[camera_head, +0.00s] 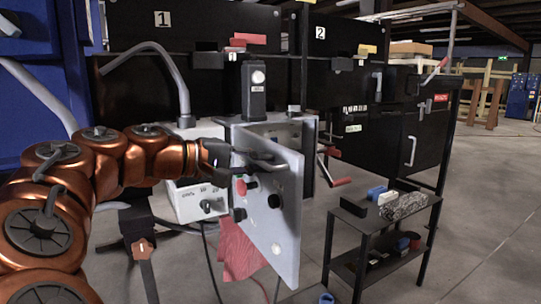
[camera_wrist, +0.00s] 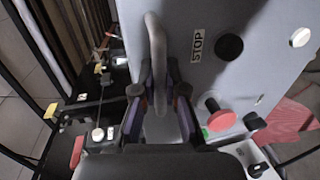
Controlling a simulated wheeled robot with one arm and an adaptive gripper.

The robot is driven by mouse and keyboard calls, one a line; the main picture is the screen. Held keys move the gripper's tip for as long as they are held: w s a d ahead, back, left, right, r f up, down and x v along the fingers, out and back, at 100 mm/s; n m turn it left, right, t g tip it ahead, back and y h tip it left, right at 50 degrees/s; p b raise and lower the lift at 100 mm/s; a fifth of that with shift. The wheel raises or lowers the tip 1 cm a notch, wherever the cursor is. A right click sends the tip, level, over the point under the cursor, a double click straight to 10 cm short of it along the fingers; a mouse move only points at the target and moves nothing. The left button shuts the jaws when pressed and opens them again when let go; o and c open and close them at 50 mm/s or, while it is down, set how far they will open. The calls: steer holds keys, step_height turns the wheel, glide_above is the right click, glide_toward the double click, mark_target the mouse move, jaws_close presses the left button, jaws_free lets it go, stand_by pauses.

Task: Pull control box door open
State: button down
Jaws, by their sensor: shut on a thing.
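The control box door (camera_head: 275,215) is a grey panel with a red button and black knobs. In the head view it stands swung out from the grey control box (camera_head: 285,122), with a gap behind it. My gripper (camera_head: 222,156) is at the door's upper part, on its handle (camera_head: 262,160). In the wrist view the door (camera_wrist: 235,60) fills the upper right, with a STOP label and a red button. The grey bar handle (camera_wrist: 157,60) runs down between the fingers of my gripper (camera_wrist: 160,105), which are shut on it. The fingers partly hide the handle's lower end.
A small black shelf (camera_head: 372,222) with blue and grey items stands right of the door. Black cabinets (camera_head: 395,135) are behind it. A white box (camera_head: 188,203) with a knob is left of the door. A red cloth (camera_head: 238,250) hangs below. Open floor lies at right.

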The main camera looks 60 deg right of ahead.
steer(key=shift+w+a+f+g+y, duration=0.1)
steer(key=shift+a+g+y, duration=0.2)
steer(key=c, duration=1.2)
jaws_free()
steer(key=shift+w, duration=0.1)
steer(key=shift+w+a+r, duration=0.25)
steer(key=shift+w+a, duration=0.1)
steer(key=shift+a, duration=0.05)
steer(key=v, duration=1.1)
steer(key=shift+s, duration=0.15)
steer(key=shift+f, duration=0.1)
